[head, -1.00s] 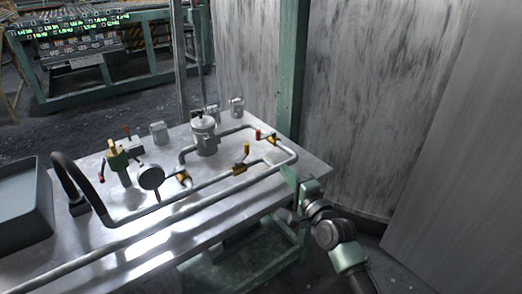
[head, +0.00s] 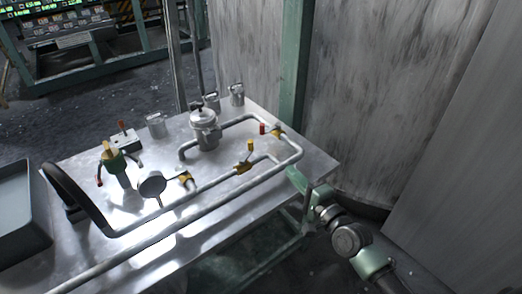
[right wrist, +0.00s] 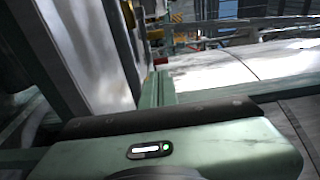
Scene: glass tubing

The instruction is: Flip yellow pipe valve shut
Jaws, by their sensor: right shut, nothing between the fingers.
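The yellow-handled valve (head: 243,168) sits on the middle pipe run in the head view. Its yellow handle (head: 250,146) stands up from the pipe. My right gripper (head: 292,176) is at the table's right edge, just beside the pipe corner and to the right of the yellow handle, apart from it. It is shut and empty. In the right wrist view its green fingers (right wrist: 160,88) show side by side, with a small red part beyond them. My left gripper is not in view.
A red-handled valve (head: 262,128) is on the pipe near the far right corner. A lidded metal canister (head: 205,130), a round gauge (head: 152,184) and a green valve fitting (head: 112,160) stand on the metal table (head: 215,218). A large scuffed metal wall (head: 350,90) rises behind the right side.

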